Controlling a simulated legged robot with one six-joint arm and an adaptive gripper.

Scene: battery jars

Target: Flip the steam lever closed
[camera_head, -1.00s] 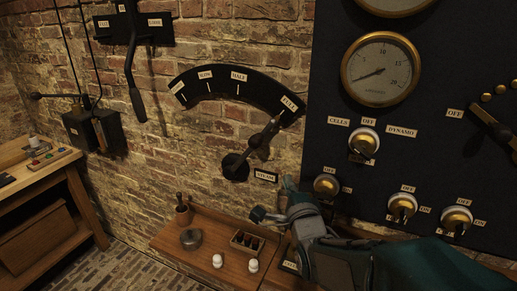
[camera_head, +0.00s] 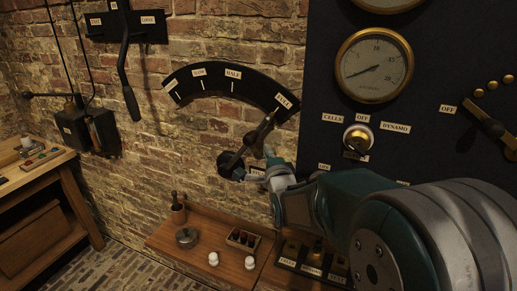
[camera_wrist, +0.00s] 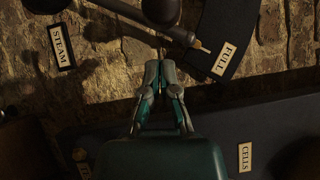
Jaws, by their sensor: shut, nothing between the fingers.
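The steam lever (camera_head: 235,158) is a dark arm on a round pivot on the brick wall. It slants up to the right, and its pale tip points at the FULL end of the black curved scale (camera_head: 226,78). In the wrist view the lever (camera_wrist: 182,34) crosses the top, its tip beside the FULL label (camera_wrist: 224,58). The STEAM label (camera_wrist: 62,46) is at upper left there. My gripper (camera_head: 269,149) is shut and empty just right of and below the lever's arm. In the wrist view my gripper's fingertips (camera_wrist: 161,60) sit just below the lever. I cannot tell whether they touch it.
A black panel with a gauge (camera_head: 374,66) and brass switches (camera_head: 358,138) stands at the right, close to my arm. A wooden shelf (camera_head: 215,228) with small jars and a pot is below. Another lever (camera_head: 128,80) hangs at upper left.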

